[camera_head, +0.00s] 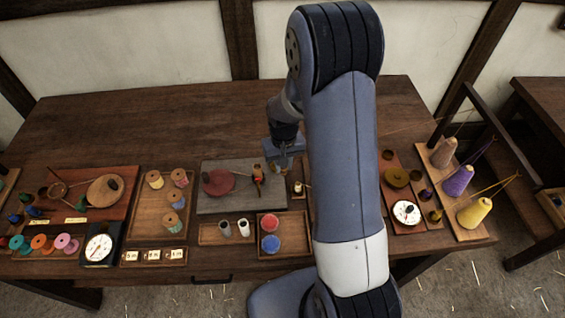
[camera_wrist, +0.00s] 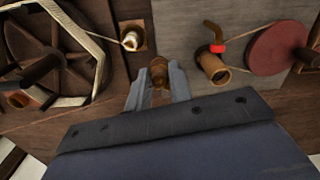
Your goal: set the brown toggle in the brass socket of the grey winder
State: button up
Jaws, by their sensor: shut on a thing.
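My gripper (camera_wrist: 158,84) is shut on the brown toggle (camera_wrist: 159,70), which shows between the fingertips in the wrist view. The grey winder is a grey board (camera_head: 228,203) with a dark red disc (camera_head: 218,182), left of my gripper (camera_head: 284,160) in the head view. In the wrist view the grey board (camera_wrist: 245,25) and the red disc (camera_wrist: 277,50) are at the right. The brass socket (camera_wrist: 213,66) is a short tube with a dark open mouth, apart from the toggle and to its right. A bent brass arm with a red band stands beside it.
A spoked wheel (camera_wrist: 50,65) and a small wooden block with a pale-topped brass fitting (camera_wrist: 131,40) lie left of the toggle in the wrist view. Thread spools (camera_head: 172,199), a tray with red and blue balls (camera_head: 283,248) and a dial (camera_head: 98,247) crowd the bench's front.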

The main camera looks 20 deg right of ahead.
notch_tip(320, 180, down, 6)
jog(key=b, duration=0.4)
jog(key=shift+a+b, duration=0.1)
jog(key=shift+b, duration=0.25)
jog(key=shift+w, duration=0.2)
jog(key=w+r+m+p, duration=0.2)
jog(key=w+r+m, duration=0.5)
jog(key=m, duration=0.3)
jog(key=shift+w+f+b, duration=0.1)
jog(key=shift+f+b, duration=1.6)
jog(key=shift+f, duration=1.2)
jog(key=shift+f+b, duration=0.2)
jog(key=shift+b, duration=0.15)
jog(key=shift+f+b, duration=0.55)
jog(key=shift+f, duration=0.2)
jog(key=shift+f, duration=0.1)
jog(key=o, duration=0.8)
